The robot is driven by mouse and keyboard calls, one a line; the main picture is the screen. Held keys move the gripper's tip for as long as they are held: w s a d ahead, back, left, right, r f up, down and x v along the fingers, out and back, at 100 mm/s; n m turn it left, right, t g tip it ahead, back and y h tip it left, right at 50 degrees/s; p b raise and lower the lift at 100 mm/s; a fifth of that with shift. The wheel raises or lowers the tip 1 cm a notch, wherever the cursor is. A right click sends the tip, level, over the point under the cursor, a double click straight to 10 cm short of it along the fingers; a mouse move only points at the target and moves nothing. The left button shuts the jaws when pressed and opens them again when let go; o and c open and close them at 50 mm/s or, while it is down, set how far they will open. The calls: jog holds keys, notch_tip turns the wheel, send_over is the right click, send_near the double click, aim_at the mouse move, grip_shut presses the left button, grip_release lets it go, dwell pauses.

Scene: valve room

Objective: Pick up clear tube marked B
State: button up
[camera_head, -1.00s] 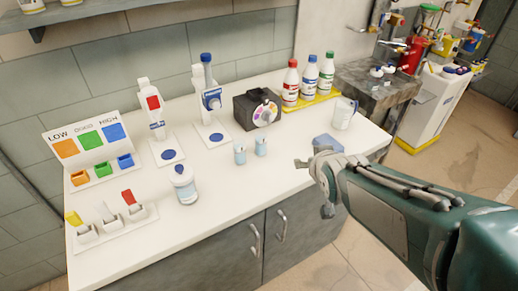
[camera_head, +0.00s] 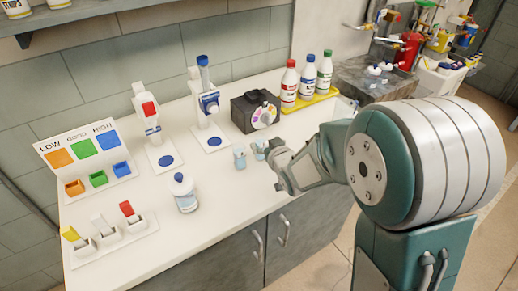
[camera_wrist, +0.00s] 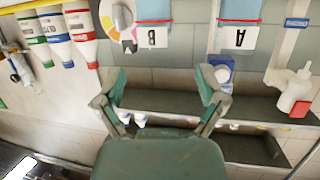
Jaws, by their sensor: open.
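Clear tube B (camera_wrist: 153,38) is at the top of the wrist view, upside down, with blue contents and a white label. Clear tube A (camera_wrist: 239,38) is to its right there, with a similar label. Both stand on the white counter in the head view: tube B (camera_head: 259,149) on the right, closer to the black box, and tube A (camera_head: 239,158) on the left. My gripper (camera_head: 274,166) is just right of tube B in the head view. In the wrist view my gripper (camera_wrist: 160,88) has its fingers spread, with nothing between them.
A black box with a coloured dial (camera_head: 255,111) stands behind the tubes. Red, blue and green capped bottles (camera_head: 307,82) are in a yellow tray. A blue-capped bottle (camera_head: 185,193) stands left. Two white devices (camera_head: 207,105) are behind.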

aim_at(261, 138)
jog(key=x, duration=0.4)
jog(key=shift+w+d+f, duration=0.15)
jog(key=shift+w+f, duration=0.15)
jog(key=shift+f, duration=0.15)
jog(key=shift+w+a, duration=0.15)
jog(key=shift+a, duration=0.1)
jog(key=shift+d, duration=0.1)
grip_shut()
